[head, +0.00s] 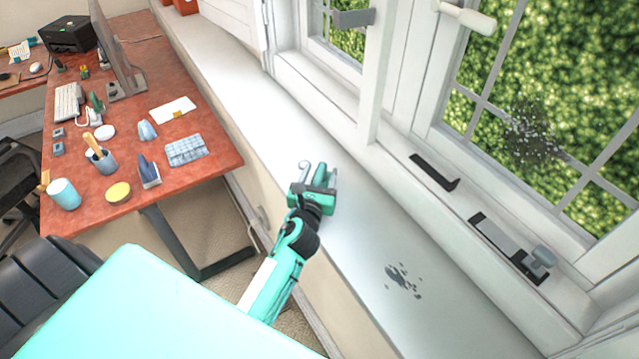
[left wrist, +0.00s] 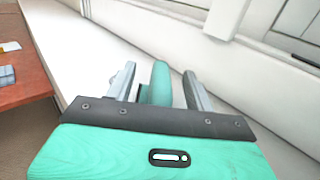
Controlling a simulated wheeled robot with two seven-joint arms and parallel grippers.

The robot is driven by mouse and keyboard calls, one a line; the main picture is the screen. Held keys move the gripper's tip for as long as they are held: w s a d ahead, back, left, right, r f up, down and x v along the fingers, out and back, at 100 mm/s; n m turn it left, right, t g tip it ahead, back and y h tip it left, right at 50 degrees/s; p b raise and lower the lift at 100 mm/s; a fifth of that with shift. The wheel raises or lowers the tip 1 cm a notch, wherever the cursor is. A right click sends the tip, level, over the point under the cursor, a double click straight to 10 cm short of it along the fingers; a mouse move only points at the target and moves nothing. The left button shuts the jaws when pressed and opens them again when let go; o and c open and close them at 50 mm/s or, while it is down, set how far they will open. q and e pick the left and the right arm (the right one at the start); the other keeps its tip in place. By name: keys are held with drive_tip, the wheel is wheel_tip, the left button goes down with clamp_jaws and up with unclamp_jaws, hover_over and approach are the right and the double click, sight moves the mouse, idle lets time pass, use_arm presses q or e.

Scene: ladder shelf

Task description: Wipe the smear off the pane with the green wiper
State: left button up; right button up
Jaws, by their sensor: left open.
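The green wiper (head: 320,174) stands on the white window sill, its handle between the fingers of my left gripper (head: 319,167). In the left wrist view the wiper (left wrist: 160,78) shows as a rounded green piece between the two grey fingers, with gaps on both sides. The left gripper is open around it, and its lower part is hidden by the gripper. A dark, speckled smear (head: 534,132) is on the window pane at the right, across the glazing bars. My right gripper is not in view.
A dark splotch (head: 402,278) marks the sill (head: 365,235) nearer me. Black and grey window fittings (head: 508,245) lie along the frame. A red-brown desk (head: 210,125) with a monitor, keyboard, cups and small items stands left. The sill beyond the gripper is clear.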

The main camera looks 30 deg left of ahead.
use_arm(q)
drive_tip(key=shift+c, duration=0.2)
clamp_jaws()
drive_tip(key=shift+r+p, duration=0.7)
drive_tip(key=shift+p, duration=0.05)
idle(0.5)
drive_tip(key=shift+r+p, duration=3.45)
drive_tip(key=shift+p, duration=0.1)
drive_tip(key=shift+f, duration=0.1)
